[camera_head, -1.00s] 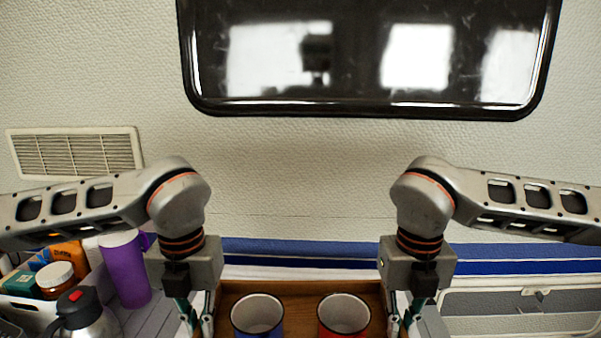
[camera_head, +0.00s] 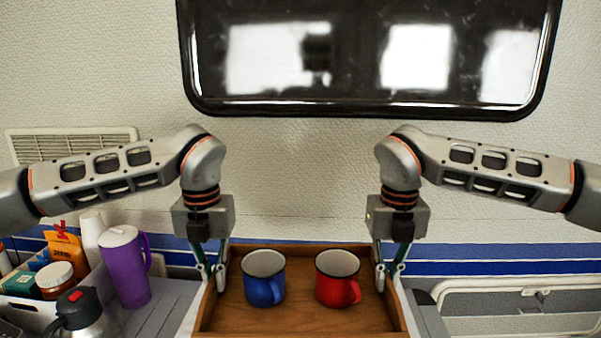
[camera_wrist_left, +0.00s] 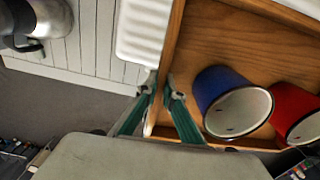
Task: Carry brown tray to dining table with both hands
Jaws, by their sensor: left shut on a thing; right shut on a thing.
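The brown wooden tray (camera_head: 300,318) is at the lower middle of the head view, with a blue mug (camera_head: 264,285) and a red mug (camera_head: 338,283) standing upright in it. My left gripper (camera_head: 213,283) is shut on the tray's left wall, and my right gripper (camera_head: 391,280) is shut on its right wall. In the left wrist view, the left gripper (camera_wrist_left: 159,98) has one finger on each side of the tray wall (camera_wrist_left: 172,45). The blue mug (camera_wrist_left: 232,105) and red mug (camera_wrist_left: 296,110) are beside it. The tray's near edge is cut off in the head view.
On the left are a purple pitcher (camera_head: 124,268), a steel kettle (camera_head: 84,315) and a white bin (camera_head: 30,314) with jars and packages. A black-framed window (camera_head: 365,55) is in the wall ahead. A light hatch (camera_head: 520,306) lies at the right.

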